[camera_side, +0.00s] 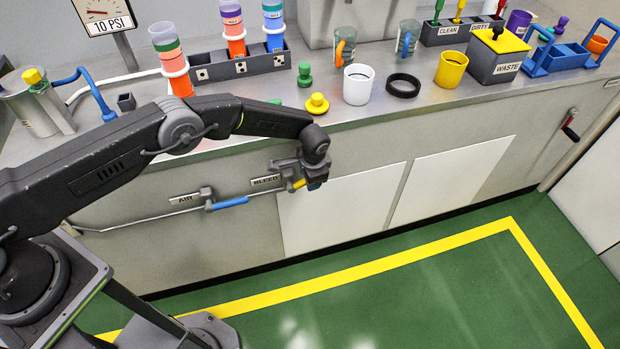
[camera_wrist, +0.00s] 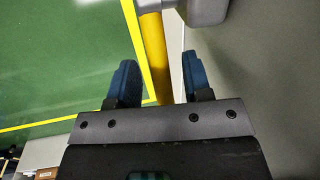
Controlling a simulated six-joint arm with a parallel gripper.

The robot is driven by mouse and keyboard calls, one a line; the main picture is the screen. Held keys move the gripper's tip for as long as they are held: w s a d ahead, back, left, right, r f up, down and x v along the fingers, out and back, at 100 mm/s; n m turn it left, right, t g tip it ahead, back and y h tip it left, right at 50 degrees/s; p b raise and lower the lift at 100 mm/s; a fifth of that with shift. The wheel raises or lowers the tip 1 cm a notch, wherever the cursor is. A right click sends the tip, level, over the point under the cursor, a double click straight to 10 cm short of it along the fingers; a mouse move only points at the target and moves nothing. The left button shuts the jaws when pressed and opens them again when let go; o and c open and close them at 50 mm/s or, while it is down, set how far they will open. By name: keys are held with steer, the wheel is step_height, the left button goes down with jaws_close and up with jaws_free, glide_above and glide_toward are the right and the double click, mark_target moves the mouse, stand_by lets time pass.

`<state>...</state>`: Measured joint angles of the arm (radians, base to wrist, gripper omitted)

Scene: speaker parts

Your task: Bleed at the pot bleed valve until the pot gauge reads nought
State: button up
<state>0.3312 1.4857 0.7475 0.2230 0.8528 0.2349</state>
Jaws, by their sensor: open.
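The pot bleed valve's yellow lever (camera_side: 299,184) sits on the cabinet front, right of the BLEED label (camera_side: 266,180). My gripper (camera_side: 313,184) is at this lever, in front of the cabinet. In the wrist view the yellow lever (camera_wrist: 152,50) runs between the two blue fingers of my open gripper (camera_wrist: 161,80), with a gap visible on the right side. The pot gauge (camera_side: 100,14) stands at the top left above a 10 PSI plate; its red needle shows, but its exact reading is too small to tell. The metal pot (camera_side: 32,108) is at the far left of the bench.
The AIR valve with a blue lever (camera_side: 231,203) is left of the bleed valve on the same pipe. White panels (camera_side: 340,208) cover the cabinet to the right. The green floor (camera_side: 420,285) in front is clear. Cups and racks crowd the bench top (camera_side: 330,112).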

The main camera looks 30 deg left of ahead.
steer(key=shift+w+a+f, duration=0.1)
steer(key=shift+f, duration=0.55)
steer(key=shift+c, duration=0.3)
jaws_close()
